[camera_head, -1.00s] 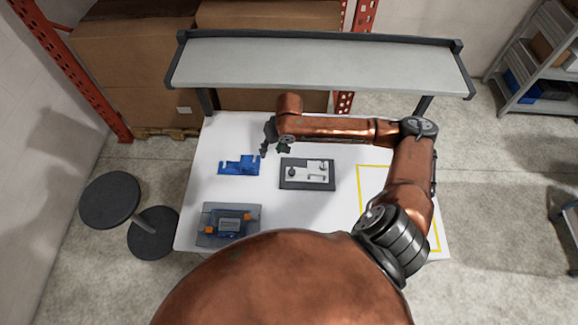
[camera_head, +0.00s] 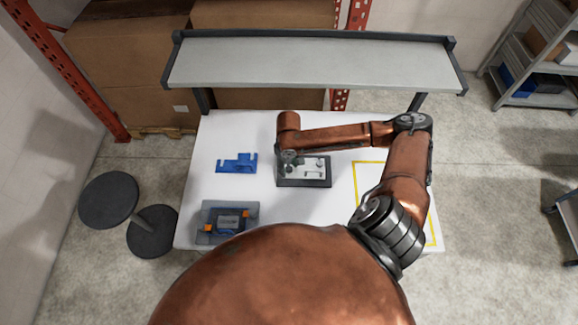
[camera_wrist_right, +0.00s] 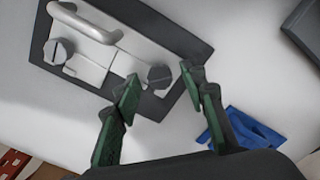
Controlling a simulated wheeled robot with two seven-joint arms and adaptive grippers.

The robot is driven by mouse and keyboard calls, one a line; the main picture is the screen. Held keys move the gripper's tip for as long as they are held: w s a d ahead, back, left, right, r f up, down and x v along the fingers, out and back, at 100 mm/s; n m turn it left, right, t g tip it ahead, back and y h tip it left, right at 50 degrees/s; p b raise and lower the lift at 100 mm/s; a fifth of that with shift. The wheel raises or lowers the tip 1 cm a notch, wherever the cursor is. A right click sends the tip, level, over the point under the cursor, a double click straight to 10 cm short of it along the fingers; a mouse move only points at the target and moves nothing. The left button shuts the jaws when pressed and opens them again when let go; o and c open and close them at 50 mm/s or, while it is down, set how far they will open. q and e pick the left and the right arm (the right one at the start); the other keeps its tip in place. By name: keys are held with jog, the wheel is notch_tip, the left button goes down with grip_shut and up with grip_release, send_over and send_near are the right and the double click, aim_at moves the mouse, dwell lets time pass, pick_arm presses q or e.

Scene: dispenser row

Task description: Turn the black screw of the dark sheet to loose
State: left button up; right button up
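The dark sheet (camera_head: 318,185) lies on the white table with a light plate on top; it also shows in the right wrist view (camera_wrist_right: 190,35). Two dark round screw heads show in the right wrist view. One screw (camera_wrist_right: 160,76) sits near the sheet's corner, at the end of the light plate. The other screw (camera_wrist_right: 58,51) is slotted and sits near a grey handle (camera_wrist_right: 86,22). My right gripper (camera_wrist_right: 160,71) is open, its green fingertips on either side of the corner screw in the picture, with gaps. Contact or height cannot be told. My left gripper is not in view.
A blue bracket (camera_head: 237,164) lies left of the sheet. A grey tray (camera_head: 250,213) with a blue and orange part is at the table's front left. A raised grey shelf (camera_head: 310,62) spans the back. A yellow-outlined area (camera_head: 366,163) is at the right.

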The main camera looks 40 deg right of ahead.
jog(key=shift+c, duration=0.3)
grip_shut()
jog(key=shift+r+n+p, duration=0.2)
jog(key=shift+n+p, duration=0.3)
jog(key=shift+p, duration=0.35)
jog(key=n+p, duration=0.3)
jog(key=shift+p, duration=0.4)
jog(key=n+p, duration=0.2)
jog(key=n, duration=0.1)
jog(key=shift+f+n+p, duration=0.15)
jog(key=shift+n+p, duration=0.65)
jog(key=shift+n, duration=0.1)
jog(key=shift+s+f, duration=0.1)
